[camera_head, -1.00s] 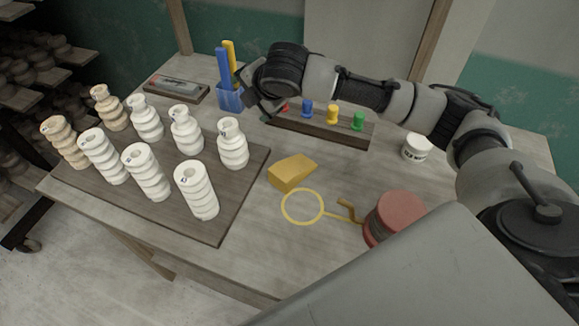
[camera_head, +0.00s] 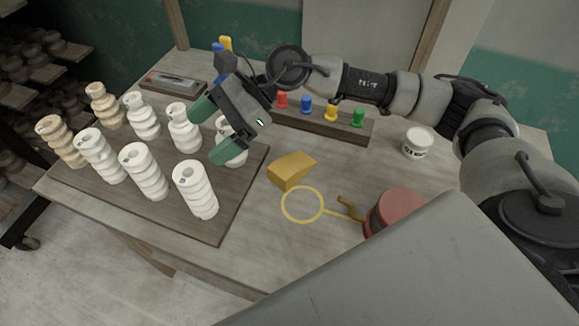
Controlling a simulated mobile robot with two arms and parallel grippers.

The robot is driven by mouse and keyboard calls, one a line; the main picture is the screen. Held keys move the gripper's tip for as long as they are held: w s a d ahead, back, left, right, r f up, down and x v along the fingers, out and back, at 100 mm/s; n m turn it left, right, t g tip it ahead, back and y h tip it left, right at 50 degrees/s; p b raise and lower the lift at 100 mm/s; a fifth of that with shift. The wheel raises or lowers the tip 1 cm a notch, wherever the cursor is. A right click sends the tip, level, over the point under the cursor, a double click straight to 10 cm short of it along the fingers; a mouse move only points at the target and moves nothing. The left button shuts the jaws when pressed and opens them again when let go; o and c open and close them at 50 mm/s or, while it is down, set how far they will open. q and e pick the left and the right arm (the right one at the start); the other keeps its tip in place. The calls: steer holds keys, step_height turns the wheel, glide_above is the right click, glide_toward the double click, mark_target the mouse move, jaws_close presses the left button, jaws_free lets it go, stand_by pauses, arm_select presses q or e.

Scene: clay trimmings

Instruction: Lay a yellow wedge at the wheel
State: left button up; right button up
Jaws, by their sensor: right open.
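A yellow wedge (camera_head: 291,170) lies on the table in the middle. A thin yellow ring (camera_head: 302,205) is marked on the table just in front of it, and the wedge is outside the ring. A small red wheel (camera_head: 394,211) stands to the right of the ring, with a yellow bent piece (camera_head: 350,209) beside it. My right gripper (camera_head: 213,132) is open and empty, with green fingertips. In the picture it covers part of the rear right white bottle, left of and behind the wedge. My left gripper is not in view.
A dark board (camera_head: 228,205) holds several ribbed clay bottles (camera_head: 195,190). A wooden rack (camera_head: 345,128) with red, blue, yellow and green pegs stands behind the wedge. A white jar (camera_head: 417,142) is at the right. A grey tray (camera_head: 174,83) lies at the back left.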

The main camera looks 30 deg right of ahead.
steer(key=d+f+n+h, duration=0.2)
steer(key=d+f+h, duration=0.3)
steer(key=f, duration=0.1)
steer(key=h, duration=0.8)
glide_above(289, 164)
steer(key=f, duration=0.3)
steer(key=shift+s+a+f+n, duration=0.15)
steer(key=shift+s+f+n, duration=0.1)
steer(key=shift+n, duration=0.15)
step_height(289, 164, down, 5)
steer(key=shift+f+p, duration=0.1)
steer(key=shift+p, duration=0.55)
step_height(289, 164, down, 4)
steer(key=shift+w+f+p, duration=0.1)
steer(key=shift+w+p, duration=0.05)
steer(key=shift+p, duration=0.9)
steer(key=shift+f, duration=0.6)
steer(key=c, duration=1.1)
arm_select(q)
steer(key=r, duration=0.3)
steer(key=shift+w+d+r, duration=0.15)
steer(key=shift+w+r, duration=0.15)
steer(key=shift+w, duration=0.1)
arm_select(e)
steer(key=shift+c, duration=0.9)
steer(key=shift+r, duration=0.15)
